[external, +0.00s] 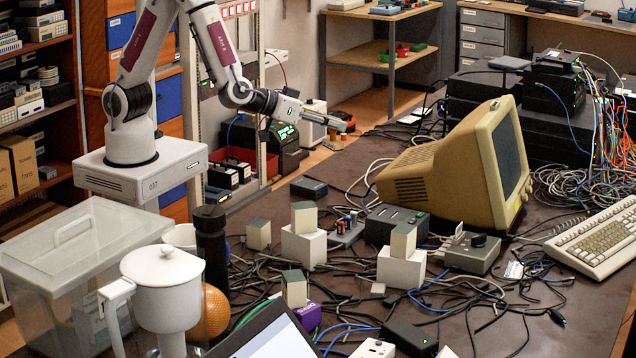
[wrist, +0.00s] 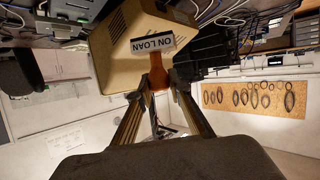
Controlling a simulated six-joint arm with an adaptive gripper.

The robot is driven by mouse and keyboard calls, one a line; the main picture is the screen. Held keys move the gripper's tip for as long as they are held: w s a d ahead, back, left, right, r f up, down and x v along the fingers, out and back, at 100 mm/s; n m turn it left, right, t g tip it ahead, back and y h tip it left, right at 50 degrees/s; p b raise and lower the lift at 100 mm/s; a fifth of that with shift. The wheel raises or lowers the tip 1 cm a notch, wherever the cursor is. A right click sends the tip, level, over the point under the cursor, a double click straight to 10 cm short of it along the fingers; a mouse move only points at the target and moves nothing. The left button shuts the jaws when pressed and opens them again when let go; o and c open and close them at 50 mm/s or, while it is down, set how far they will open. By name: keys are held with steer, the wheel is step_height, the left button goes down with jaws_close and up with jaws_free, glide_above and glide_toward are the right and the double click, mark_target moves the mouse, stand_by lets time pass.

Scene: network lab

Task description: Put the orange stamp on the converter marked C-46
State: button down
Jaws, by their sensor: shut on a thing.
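My gripper (external: 333,120) is raised above the table, left of the beige monitor. In the wrist view its two fingers (wrist: 158,82) are closed on the orange-brown handle of a stamp (wrist: 160,74). The stamp's dark head carries a white label reading "ON LOAN", upside down in that view. In the external view the stamp (external: 344,115) is a small orange-and-dark shape at the fingertips. No marking C-46 is legible, so I cannot tell which device is that converter. Small beige boxes with grey-green tops, among them one (external: 403,242) on a white block, show no readable marks.
The beige monitor (external: 440,170) stands tall right of my gripper. Cables cover much of the dark table. Similar boxes stand on a white block (external: 303,247) and a purple box (external: 307,315). A white pitcher (external: 163,285), a black bottle (external: 211,245) and a laptop (external: 265,335) crowd the front left.

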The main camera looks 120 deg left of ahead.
steer(key=s+a+f+n+g+y, duration=0.1)
steer(key=s+a+n+g+y, duration=0.35)
steer(key=s+a, duration=0.75)
steer(key=n+g+h, duration=0.2)
glide_above(309, 183)
steer(key=shift+y, duration=0.25)
steer(key=shift+d+f, duration=0.1)
steer(key=shift+f, duration=2.45)
steer(key=shift+f, duration=2.95)
steer(key=shift+f, duration=0.15)
steer(key=shift+f, duration=1.9)
steer(key=shift+f, duration=0.1)
